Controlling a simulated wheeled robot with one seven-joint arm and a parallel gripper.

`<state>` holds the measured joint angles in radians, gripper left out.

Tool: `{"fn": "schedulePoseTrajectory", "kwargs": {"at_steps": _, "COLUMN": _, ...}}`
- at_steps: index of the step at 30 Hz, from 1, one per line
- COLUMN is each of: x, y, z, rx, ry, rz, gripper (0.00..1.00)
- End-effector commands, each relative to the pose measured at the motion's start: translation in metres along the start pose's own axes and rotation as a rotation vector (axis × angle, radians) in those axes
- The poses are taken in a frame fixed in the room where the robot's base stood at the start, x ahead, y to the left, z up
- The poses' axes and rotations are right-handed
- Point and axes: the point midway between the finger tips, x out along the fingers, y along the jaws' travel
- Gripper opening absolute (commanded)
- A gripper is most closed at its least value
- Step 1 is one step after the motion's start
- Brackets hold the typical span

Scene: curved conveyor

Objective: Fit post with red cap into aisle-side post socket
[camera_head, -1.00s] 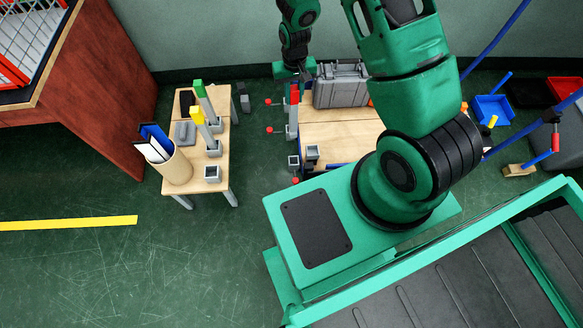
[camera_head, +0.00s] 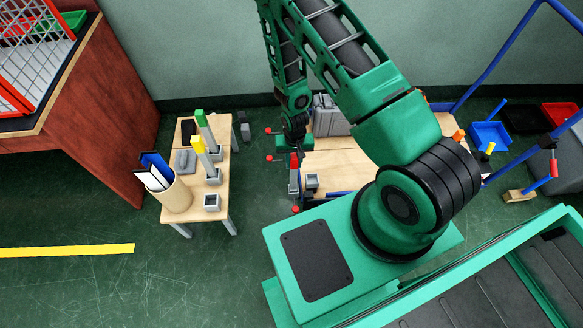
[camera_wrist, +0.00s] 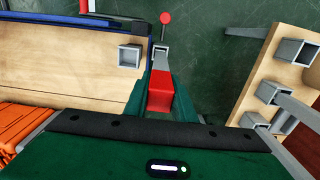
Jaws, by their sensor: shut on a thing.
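My gripper (camera_head: 294,150) is shut on the post with red cap (camera_head: 294,162), low over the left edge of the wooden cart top. In the wrist view the red cap (camera_wrist: 160,92) sits between my green fingers, and the grey post runs away below it. The post's lower end lines up with the aisle-side post socket at the cart's left edge. The post and fingers mostly hide that socket; I cannot tell whether the post's end is inside it. An empty grey socket (camera_head: 312,182) stands just right of the post and also shows in the wrist view (camera_wrist: 130,55).
The left table (camera_head: 226,165) holds a green-capped post (camera_head: 204,125), a yellow-capped post (camera_head: 199,147), an empty socket (camera_head: 212,202) and a file holder (camera_head: 175,195). Red-knobbed levers (camera_head: 268,158) jut from the cart's left side. A grey case (camera_head: 328,118) stands at the cart's back.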

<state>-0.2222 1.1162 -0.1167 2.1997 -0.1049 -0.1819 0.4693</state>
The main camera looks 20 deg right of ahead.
Motion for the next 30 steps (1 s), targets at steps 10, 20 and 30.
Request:
{"fn": "schedulePoseTrajectory", "kwargs": {"at_steps": 10, "x": 0.035, "y": -0.001, "z": 0.000, "rx": -0.002, "ry": 0.001, "rz": 0.000, "gripper": 0.00}}
{"fn": "schedulePoseTrajectory", "kwargs": {"at_steps": 20, "x": 0.035, "y": -0.001, "z": 0.000, "rx": -0.002, "ry": 0.001, "rz": 0.000, "gripper": 0.42}}
{"fn": "schedulePoseTrajectory", "kwargs": {"at_steps": 30, "x": 0.027, "y": -0.001, "z": 0.000, "rx": -0.002, "ry": 0.002, "rz": 0.000, "gripper": 0.42}}
